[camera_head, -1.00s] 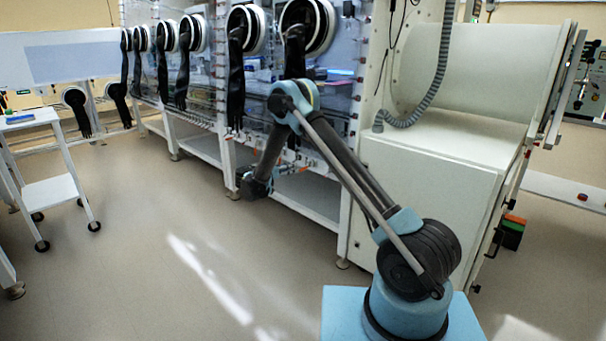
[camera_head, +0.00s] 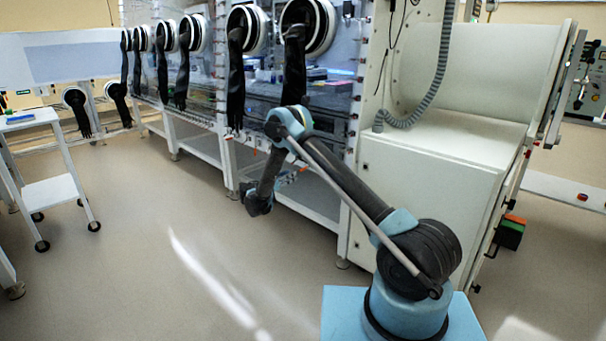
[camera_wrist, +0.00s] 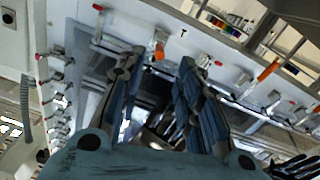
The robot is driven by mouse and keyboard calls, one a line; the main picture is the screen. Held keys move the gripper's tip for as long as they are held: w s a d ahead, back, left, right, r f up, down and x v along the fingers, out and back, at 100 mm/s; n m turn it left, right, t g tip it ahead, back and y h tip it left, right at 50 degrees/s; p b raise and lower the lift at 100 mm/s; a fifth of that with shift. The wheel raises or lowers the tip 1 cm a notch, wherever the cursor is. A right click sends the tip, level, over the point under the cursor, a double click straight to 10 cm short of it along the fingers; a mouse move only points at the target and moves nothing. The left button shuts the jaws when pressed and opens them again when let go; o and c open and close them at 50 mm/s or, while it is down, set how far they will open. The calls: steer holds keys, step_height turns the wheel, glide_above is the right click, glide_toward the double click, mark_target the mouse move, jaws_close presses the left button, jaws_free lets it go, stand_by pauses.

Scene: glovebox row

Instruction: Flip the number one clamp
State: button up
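My gripper (camera_head: 257,200) hangs low in front of the glovebox row in the head view. In the wrist view its two dark fingers (camera_wrist: 160,72) are spread apart with an empty gap between them. Beyond the fingertips, a pale rail carries small clamps: one with an orange-red end (camera_wrist: 159,50) is just past the gap, and another with an orange end (camera_wrist: 268,70) is farther right. A small dark mark (camera_wrist: 182,32) is on the pale panel above; I cannot tell which clamp is number one. The fingers hide part of the rail.
The glovebox's lower frame (camera_head: 300,200) is close to my gripper. A white trolley (camera_head: 50,190) stands at the far left. The floor (camera_head: 150,270) left of my arm is clear.

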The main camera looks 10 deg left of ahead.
mark_target(303, 169)
steer(key=x, duration=1)
jaws_close()
steer(key=shift+s+d, duration=0.1)
steer(key=shift+d, duration=0.05)
